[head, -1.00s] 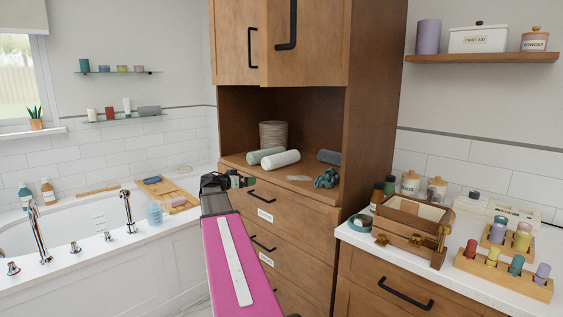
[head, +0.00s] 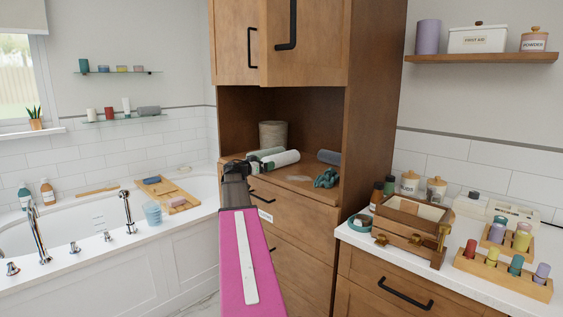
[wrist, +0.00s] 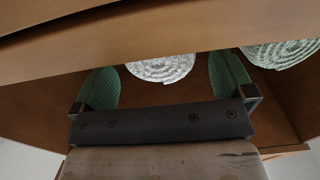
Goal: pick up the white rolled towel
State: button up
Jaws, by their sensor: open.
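The white rolled towel (head: 284,158) lies on its side on the wooden cabinet's open shelf. Its spiral end shows in the wrist view (wrist: 162,69). My gripper (head: 257,165) is at the shelf's front left, close to the towel's near end. In the wrist view its two green-padded fingers (wrist: 164,76) are spread wide, with the towel's end showing between them, farther off. My gripper is open and holds nothing. It hides part of the towel's near end in the head view.
A woven basket (head: 273,134) stands behind. A blue-grey roll (head: 329,157) and a teal cloth (head: 326,179) lie to the right. Cabinet doors (head: 305,43) hang above the shelf, and drawers (head: 300,225) sit below.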

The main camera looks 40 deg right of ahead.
aim_at(281, 159)
jog(key=d, duration=0.2)
jog(key=shift+w+d, duration=0.15)
jog(key=shift+d, duration=0.25)
jog(key=c, duration=1)
jog(key=shift+c, duration=0.2)
